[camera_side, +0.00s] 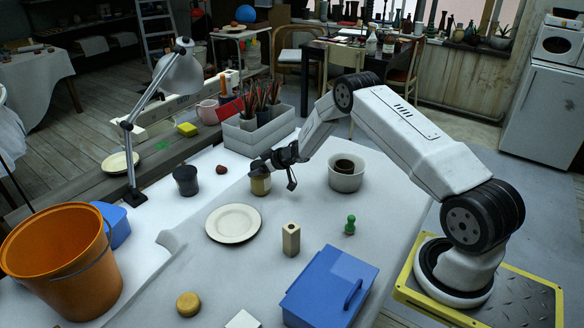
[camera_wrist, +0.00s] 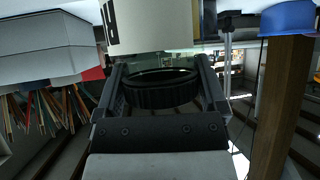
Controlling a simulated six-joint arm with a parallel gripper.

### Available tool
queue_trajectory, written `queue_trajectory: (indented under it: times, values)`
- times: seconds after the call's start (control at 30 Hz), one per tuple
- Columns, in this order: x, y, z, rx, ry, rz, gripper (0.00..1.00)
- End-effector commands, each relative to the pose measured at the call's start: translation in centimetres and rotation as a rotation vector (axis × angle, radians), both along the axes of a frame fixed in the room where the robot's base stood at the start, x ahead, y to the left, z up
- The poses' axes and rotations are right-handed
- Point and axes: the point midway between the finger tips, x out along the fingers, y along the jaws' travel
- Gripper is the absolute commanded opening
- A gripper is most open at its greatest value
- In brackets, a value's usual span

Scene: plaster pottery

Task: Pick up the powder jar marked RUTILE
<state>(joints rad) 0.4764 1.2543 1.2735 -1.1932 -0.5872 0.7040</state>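A small jar with an amber body (camera_side: 260,186) is at my gripper (camera_side: 272,164), beyond the plate and left of the white pot. In the wrist view a jar with a round black lid (camera_wrist: 161,90) and a pale label (camera_wrist: 150,28) lies between the two fingers of my gripper (camera_wrist: 161,72). Only part of some dark lettering shows on the label, so I cannot read the name. The fingers flank the lid closely; I cannot tell whether they press on it. A second, dark jar (camera_side: 186,181) stands to the left, with no readable label.
A white pot with dark contents (camera_side: 345,175) stands close right of my gripper. A grey box of brushes (camera_side: 258,134) is behind it. A cream plate (camera_side: 233,223), wooden block (camera_side: 291,240), green piece (camera_side: 350,226) and blue box (camera_side: 328,288) are nearer. A lamp (camera_side: 133,165) stands left.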

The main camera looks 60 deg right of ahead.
Motion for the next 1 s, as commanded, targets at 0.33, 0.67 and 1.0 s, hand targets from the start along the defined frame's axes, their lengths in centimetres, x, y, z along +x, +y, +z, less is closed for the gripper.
queue_trajectory:
  times: [0.33, 0.67, 1.0]
  values:
    - [-0.1, 0.0, -0.1, 0.0, 0.002, -0.001, 0.0]
    - [-0.1, 0.0, 0.4, 0.0, 0.003, -0.001, 0.0]
    - [-0.2, 0.0, 3.5, -0.001, 0.0, -0.001, 0.0]
